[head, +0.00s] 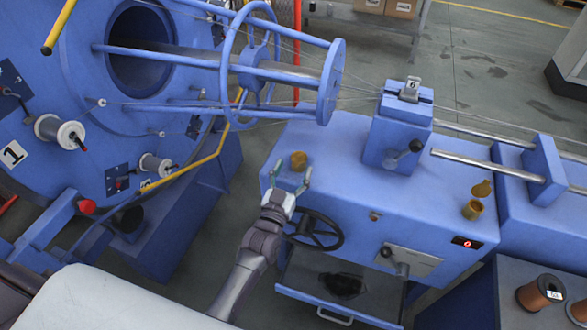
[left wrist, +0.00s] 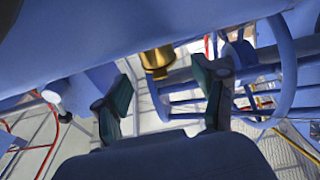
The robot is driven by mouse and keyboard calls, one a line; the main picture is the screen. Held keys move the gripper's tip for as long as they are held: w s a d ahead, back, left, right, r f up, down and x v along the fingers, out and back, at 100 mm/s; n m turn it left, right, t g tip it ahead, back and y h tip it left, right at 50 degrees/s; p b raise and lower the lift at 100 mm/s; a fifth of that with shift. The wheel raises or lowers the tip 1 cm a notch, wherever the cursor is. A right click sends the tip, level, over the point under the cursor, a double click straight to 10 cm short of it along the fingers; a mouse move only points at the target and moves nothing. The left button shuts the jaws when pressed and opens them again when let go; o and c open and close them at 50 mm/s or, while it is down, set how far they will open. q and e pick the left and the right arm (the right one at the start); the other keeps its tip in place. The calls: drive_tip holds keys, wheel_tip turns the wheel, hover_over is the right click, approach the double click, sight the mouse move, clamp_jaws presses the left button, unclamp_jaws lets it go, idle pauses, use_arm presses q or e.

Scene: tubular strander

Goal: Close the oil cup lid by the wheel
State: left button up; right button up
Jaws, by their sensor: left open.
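The brass oil cup (head: 299,161) by the wheel stands on the left end of the blue machine top. I cannot tell its lid apart from its body at this size. The black handwheel (head: 315,230) is on the front face below it. My left gripper (head: 291,178) is open and empty, with its green-tipped fingers pointing toward this cup from the front. In the left wrist view, the brass cup (left wrist: 157,60) shows beyond the gap between the open fingers (left wrist: 165,90). No contact is clear. My right gripper is not in view.
A second brass oil cup (head: 472,209) with its lid (head: 482,188) raised stands at the right end of the top. A blue block (head: 398,135) with a lever stands between the cups. An open drawer (head: 340,285) juts out below.

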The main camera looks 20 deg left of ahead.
use_arm(q)
drive_tip(key=s+f, duration=0.1)
drive_tip(key=s, duration=1)
drive_tip(key=shift+s+a+f, duration=0.2)
drive_tip(key=shift+f, duration=0.15)
